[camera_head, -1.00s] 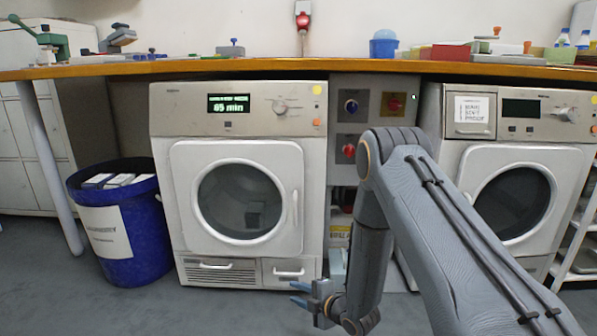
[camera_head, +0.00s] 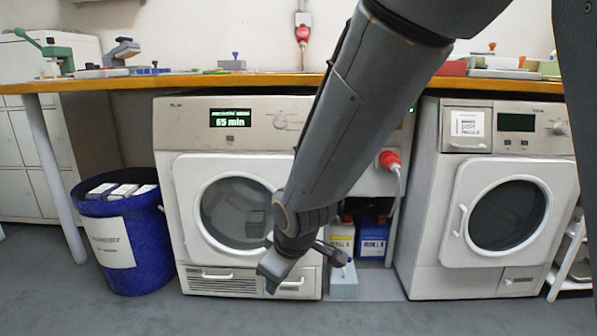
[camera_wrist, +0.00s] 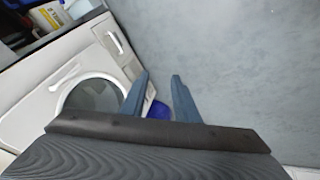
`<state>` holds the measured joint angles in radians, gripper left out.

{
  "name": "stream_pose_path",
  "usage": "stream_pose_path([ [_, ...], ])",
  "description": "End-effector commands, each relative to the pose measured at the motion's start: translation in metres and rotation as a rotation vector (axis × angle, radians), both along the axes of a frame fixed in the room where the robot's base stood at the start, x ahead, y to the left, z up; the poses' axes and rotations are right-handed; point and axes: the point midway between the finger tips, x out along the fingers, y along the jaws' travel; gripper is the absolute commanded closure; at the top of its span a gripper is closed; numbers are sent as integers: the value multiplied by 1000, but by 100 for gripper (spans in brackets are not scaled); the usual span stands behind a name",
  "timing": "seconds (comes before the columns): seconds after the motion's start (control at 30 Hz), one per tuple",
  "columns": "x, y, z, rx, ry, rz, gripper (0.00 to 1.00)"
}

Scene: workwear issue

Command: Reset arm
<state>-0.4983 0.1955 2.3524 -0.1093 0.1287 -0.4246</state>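My arm crosses the head view from the upper right down to the front of the left machine. Its wrist end (camera_head: 285,255) hangs low before that machine; the fingers are not clear there. In the wrist view my gripper (camera_wrist: 160,82) has two blue-grey fingers standing apart with nothing held between them. Grey floor and part of a blue bin (camera_wrist: 158,109) show beyond the fingers.
The left machine (camera_head: 225,150) displays 65 min. A blue bin (camera_head: 135,250) with white boxes stands at the left. Containers (camera_head: 373,235) stand between the machines. The right machine (camera_head: 500,200) and wooden worktop (camera_head: 180,82) are near. Floor in front is clear.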

Motion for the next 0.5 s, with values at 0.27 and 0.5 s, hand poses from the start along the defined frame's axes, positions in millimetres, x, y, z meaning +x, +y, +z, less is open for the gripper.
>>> stream_pose_path([
  [0.27, -123, -7, 59, 40, 239, -215, 72],
  [0.5, -196, -17, 82, 45, 384, -326, 72],
])
